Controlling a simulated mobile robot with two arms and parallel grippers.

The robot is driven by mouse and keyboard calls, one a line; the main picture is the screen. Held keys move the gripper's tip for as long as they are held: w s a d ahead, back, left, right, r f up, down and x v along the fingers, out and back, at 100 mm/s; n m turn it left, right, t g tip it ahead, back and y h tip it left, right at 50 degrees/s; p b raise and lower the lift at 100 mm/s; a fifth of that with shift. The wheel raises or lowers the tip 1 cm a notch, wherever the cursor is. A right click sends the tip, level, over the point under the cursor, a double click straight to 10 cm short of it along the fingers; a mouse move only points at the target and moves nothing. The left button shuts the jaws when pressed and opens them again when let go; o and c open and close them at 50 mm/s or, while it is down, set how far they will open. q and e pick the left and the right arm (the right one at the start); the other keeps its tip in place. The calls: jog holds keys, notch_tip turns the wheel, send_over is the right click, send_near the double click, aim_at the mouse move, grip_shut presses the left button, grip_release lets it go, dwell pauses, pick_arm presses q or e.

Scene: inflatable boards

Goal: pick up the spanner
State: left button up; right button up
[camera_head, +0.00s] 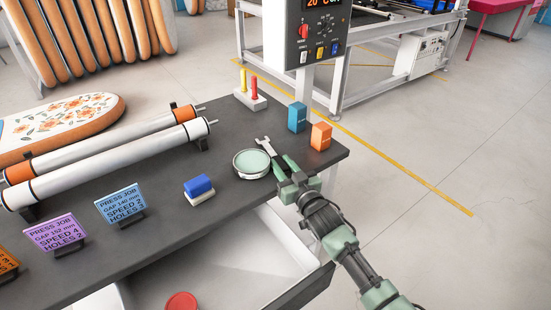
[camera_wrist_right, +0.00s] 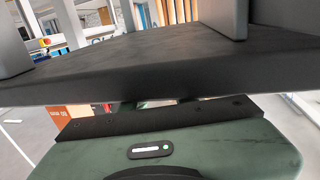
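The spanner (camera_head: 264,146) is a small light-grey tool at the right end of the dark table, in the head view. Its open jaw shows beyond the round dish, and the rest runs toward my right gripper, where I cannot make it out fully. My right gripper (camera_head: 284,166) is low over the table's right end, close beside the spanner. Its fingers look apart, with no object clearly held between them. In the right wrist view dark gripper parts fill much of the picture, and I cannot pick out the spanner. My left gripper is not in view.
A round pale-green dish (camera_head: 252,163) stands left of my right gripper. A blue box (camera_head: 297,117) and an orange box (camera_head: 321,135) stand behind it. A blue block (camera_head: 199,186), rollers (camera_head: 120,155) and signs (camera_head: 121,204) occupy the table's left. An open white drawer (camera_head: 285,240) is below.

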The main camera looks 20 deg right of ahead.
jog(key=shift+w, duration=0.2)
grip_shut()
jog(key=shift+r, duration=0.15)
